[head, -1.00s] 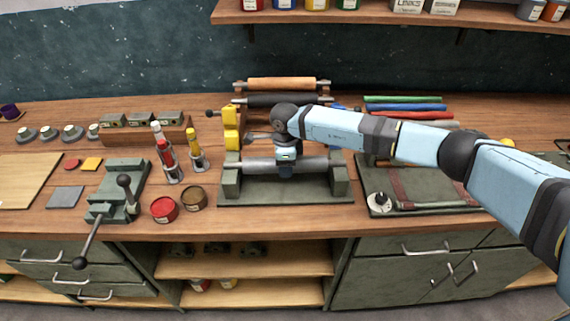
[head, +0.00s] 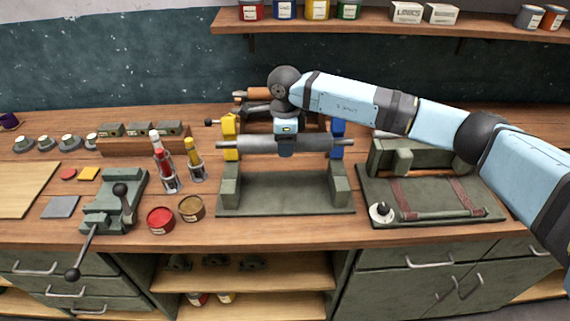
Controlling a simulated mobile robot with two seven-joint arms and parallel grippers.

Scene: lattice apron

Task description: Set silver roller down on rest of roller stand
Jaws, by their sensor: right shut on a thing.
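The silver roller (head: 250,144) is held level, its thin shaft ends sticking out left and right. My right gripper (head: 285,148) is shut around its middle from above. The roller is above and behind the two green end blocks of a flat green cradle (head: 285,203), whose middle is bare. It crosses in front of the yellow blocks (head: 230,124) on the left and blue blocks (head: 337,129) on the right; I cannot tell whether it touches them. Behind is a rack holding a wooden roller (head: 259,94), partly hidden by my arm. My left gripper is out of view.
A green vise (head: 115,202) is farther left. A green tray with straps (head: 430,215) lies right. A shelf (head: 390,27) runs above.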

